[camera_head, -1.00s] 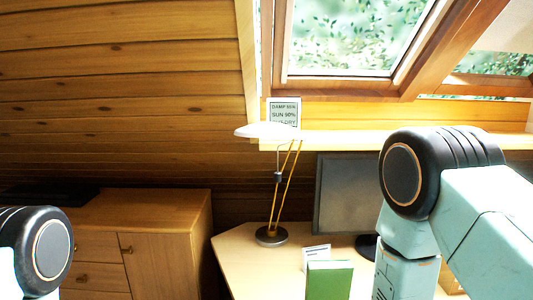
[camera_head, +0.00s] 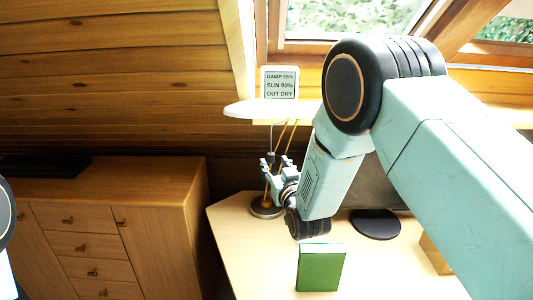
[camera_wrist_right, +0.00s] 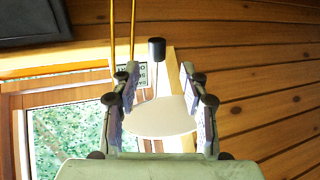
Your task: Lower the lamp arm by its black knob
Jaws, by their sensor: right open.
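The desk lamp has a white shade (camera_head: 265,109), thin yellow rods (camera_head: 281,138) and a dark round base (camera_head: 266,209). My right gripper (camera_head: 273,165) is open in front of the lamp's rods, at about knob height. In the wrist view, the black knob (camera_wrist_right: 157,49) on its pale stem lies just beyond the open fingertips (camera_wrist_right: 160,72), in line with the gap between them. The white shade (camera_wrist_right: 160,119) shows behind the fingers there. In the head view, the fingers partly cover the knob and rods. My left gripper is out of view.
A small weather display (camera_head: 280,82) stands on the window ledge behind the shade. A green book (camera_head: 320,267) stands on the desk (camera_head: 240,240) below my right arm. A monitor, partly hidden by that arm, has a dark foot (camera_head: 375,223). A wooden cabinet (camera_head: 165,225) is at left.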

